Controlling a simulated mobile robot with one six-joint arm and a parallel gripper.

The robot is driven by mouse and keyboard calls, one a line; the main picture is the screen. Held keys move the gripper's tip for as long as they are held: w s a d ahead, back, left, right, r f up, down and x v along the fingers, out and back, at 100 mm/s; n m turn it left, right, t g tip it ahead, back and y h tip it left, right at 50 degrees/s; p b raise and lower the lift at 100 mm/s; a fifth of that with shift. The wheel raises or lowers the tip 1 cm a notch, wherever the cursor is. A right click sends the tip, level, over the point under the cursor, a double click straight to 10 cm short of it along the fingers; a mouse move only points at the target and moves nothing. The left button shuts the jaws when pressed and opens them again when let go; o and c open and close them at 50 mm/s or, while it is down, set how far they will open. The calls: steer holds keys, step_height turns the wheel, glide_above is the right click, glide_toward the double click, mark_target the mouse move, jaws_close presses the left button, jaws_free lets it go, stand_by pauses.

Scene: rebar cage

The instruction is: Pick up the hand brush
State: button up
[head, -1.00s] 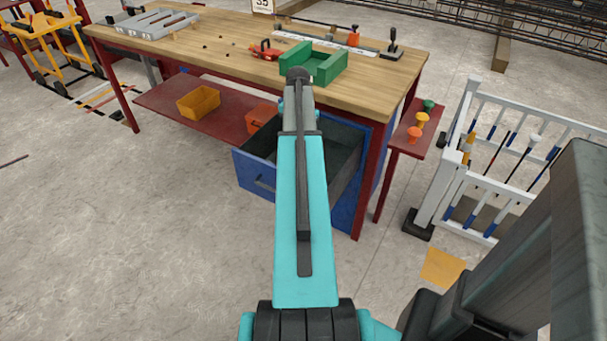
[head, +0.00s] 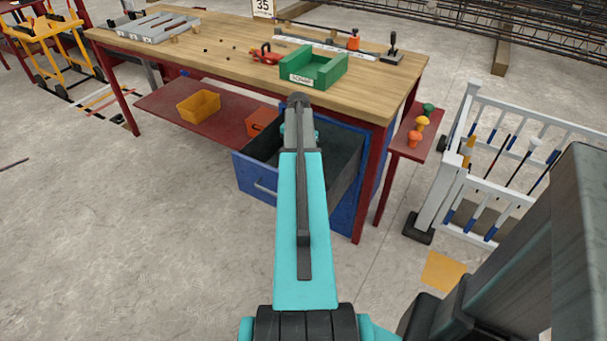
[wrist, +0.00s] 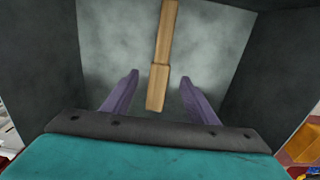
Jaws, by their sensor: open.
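The hand brush (wrist: 164,50) shows in the wrist view as a long wooden handle inside the open drawer. Its near end lies between my two fingers, and its far end runs out of the top of the picture, so no bristles show. My gripper (wrist: 158,85) is open, with one purple finger on each side of the handle and a gap on both sides. The blue drawer (head: 262,188) is pulled out below the workbench in the head view. My arm hides the gripper and the brush there.
The drawer's dark walls (wrist: 245,60) stand close on both sides of my gripper. The wooden workbench top (head: 220,55) overhangs behind the drawer and carries a green bin (head: 325,70). A white railing (head: 480,180) stands to the right.

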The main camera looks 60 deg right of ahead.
steer(key=shift+f, duration=0.75)
steer(key=shift+d+f, duration=0.1)
steer(key=shift+f, duration=2.5)
jaws_close()
steer(key=shift+r, duration=0.1)
step_height(320, 180, up, 18)
